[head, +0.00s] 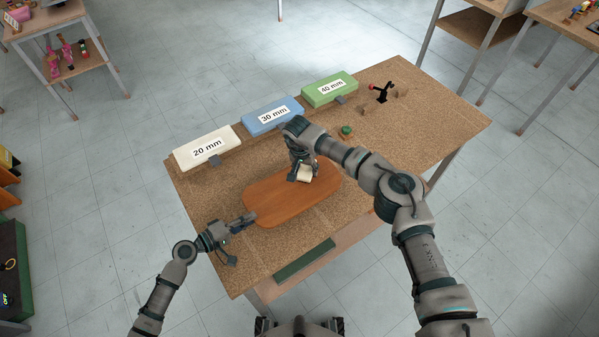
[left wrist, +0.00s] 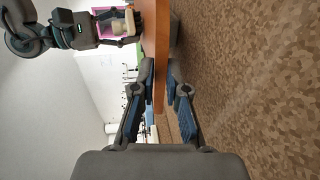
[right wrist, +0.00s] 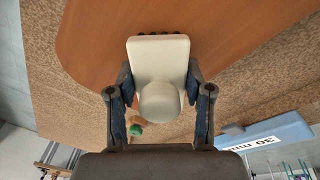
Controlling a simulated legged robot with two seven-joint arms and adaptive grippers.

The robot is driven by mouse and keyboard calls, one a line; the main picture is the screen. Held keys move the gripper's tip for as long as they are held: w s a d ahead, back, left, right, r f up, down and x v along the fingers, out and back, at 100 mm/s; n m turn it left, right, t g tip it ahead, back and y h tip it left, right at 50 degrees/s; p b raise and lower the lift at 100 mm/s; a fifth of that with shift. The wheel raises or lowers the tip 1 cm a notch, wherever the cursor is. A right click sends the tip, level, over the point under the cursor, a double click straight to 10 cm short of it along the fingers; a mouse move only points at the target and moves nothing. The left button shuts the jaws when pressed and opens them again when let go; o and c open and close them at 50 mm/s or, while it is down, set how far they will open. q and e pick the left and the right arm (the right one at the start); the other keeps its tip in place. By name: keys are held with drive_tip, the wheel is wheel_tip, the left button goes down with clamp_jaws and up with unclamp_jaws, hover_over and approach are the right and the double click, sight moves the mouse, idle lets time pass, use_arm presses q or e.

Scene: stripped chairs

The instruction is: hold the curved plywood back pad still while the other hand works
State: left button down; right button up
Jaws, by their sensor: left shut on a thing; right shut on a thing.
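The curved plywood back pad (head: 275,203) is an orange-brown board with rounded corners, lying on the cork-coloured bench top. My left gripper (head: 246,220) is shut on its left edge; in the left wrist view the pad (left wrist: 161,50) shows edge-on between the fingers (left wrist: 161,85). My right gripper (head: 303,173) is shut on a cream block with a round knob (right wrist: 158,55), over the upper right part of the pad. The block also shows in the head view (head: 305,174). Whether its underside touches the pad is hard to tell.
White 20 mm (head: 190,160), blue 30 mm (head: 257,121) and green 40 mm (head: 318,95) boxes line the bench's (head: 430,120) back edge. A small green-topped item (head: 346,130) and a black stand with a red tip (head: 383,92) are further right. The bench's right part is mostly clear.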

drive_tip(key=shift+w+d+f, duration=0.1)
drive_tip(key=shift+w+d, duration=0.05)
drive_tip(key=shift+d, duration=0.1)
drive_tip(key=shift+s+a+f, duration=0.25)
drive_tip(key=shift+s+a, duration=0.35)
drive_tip(key=shift+a, duration=0.2)
drive_tip(key=shift+s+a+f, duration=0.2)
drive_tip(key=shift+s+a, duration=0.35)
drive_tip(key=shift+a, duration=0.25)
use_arm(q)
drive_tip(key=shift+d, duration=0.1)
use_arm(e)
drive_tip(key=shift+a+f, duration=0.1)
drive_tip(key=shift+c, duration=0.4)
drive_tip(key=shift+s+a+r, duration=0.1)
drive_tip(key=shift+a+r, duration=0.1)
drive_tip(key=shift+r, duration=1.6)
drive_tip(key=shift+s+a+r, duration=0.1)
drive_tip(key=shift+a+r, duration=0.05)
drive_tip(key=shift+r, duration=1.65)
use_arm(q)
drive_tip(key=c, duration=1.1)
unclamp_jaws()
